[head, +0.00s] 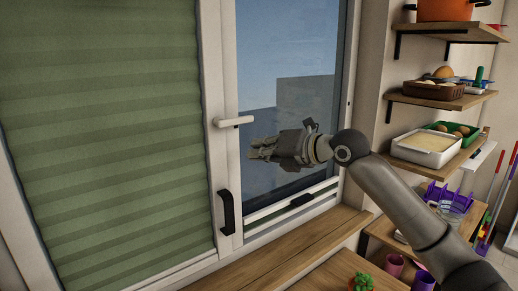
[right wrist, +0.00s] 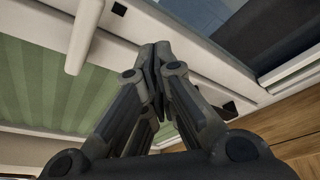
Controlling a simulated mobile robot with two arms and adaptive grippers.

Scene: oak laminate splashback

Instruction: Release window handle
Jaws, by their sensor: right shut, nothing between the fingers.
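The white window handle (head: 233,121) sits on the white window frame (head: 221,165), its lever lying nearly level and pointing right. My right gripper (head: 252,154) is below and slightly right of the handle, apart from it, in front of the pane. Its fingers are shut with nothing between them. In the right wrist view the shut fingertips (right wrist: 154,56) show in the middle, and the white handle (right wrist: 83,45) stands to their left, clear of them. My left gripper is not in view.
A black pull handle (head: 226,212) is on the frame below. A green pleated blind (head: 105,130) covers the left pane. A wooden sill (head: 270,253) runs under the window. Shelves with food, such as a white tray (head: 425,150), stand at the right.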

